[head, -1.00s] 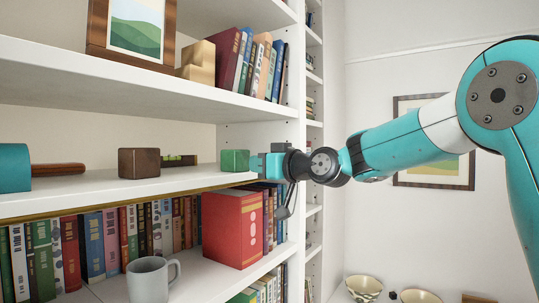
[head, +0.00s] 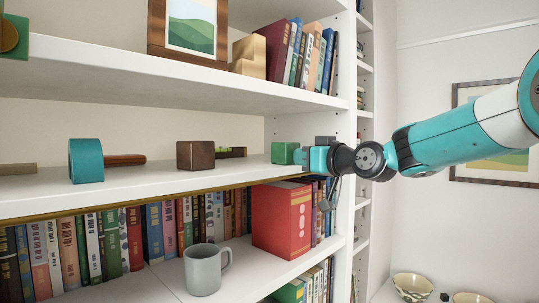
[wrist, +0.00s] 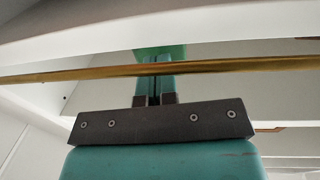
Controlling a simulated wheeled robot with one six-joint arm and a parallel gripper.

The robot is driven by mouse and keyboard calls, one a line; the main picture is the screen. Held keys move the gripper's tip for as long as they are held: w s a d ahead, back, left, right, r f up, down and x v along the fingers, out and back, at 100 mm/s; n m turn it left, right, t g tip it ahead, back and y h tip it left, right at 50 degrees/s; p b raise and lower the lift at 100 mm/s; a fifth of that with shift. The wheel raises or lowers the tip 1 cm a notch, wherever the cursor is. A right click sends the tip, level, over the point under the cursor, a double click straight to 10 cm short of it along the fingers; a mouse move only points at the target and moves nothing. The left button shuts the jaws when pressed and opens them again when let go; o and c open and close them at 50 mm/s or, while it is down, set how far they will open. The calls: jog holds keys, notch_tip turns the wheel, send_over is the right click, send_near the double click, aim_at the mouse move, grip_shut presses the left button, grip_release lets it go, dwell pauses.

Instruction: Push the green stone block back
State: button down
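The green stone block (head: 283,153) stands on the middle shelf, close to its right end and front edge. My gripper (head: 301,157) is at its right side in the head view, with the fingertips at or very near the block; I cannot tell if they touch. In the wrist view the fingers (wrist: 154,88) lie side by side with only a thin dark line between them, so the gripper looks shut, with nothing between them. The green block (wrist: 162,52) shows just beyond the fingertips there, partly hidden behind the gold shelf trim.
On the same shelf are a dark brown block (head: 196,155), a green level-like item (head: 231,152) behind it and a teal mallet (head: 87,160). The gold trim (wrist: 250,64) edges the shelf. Below stand a red box (head: 282,220), a grey mug (head: 204,270) and books.

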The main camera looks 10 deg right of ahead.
aim_at(289, 157)
jog(key=shift+p+x, duration=0.9)
jog(key=shift+x, duration=1.75)
jog(key=shift+s+d+f+b, duration=0.1)
jog(key=shift+s+f+b, duration=0.1)
jog(key=shift+b, duration=0.3)
jog(key=shift+b+v, duration=0.75)
jog(key=shift+v, duration=0.05)
jog(key=shift+b+v, duration=0.6)
jog(key=shift+v, duration=0.25)
jog(key=shift+r, duration=0.2)
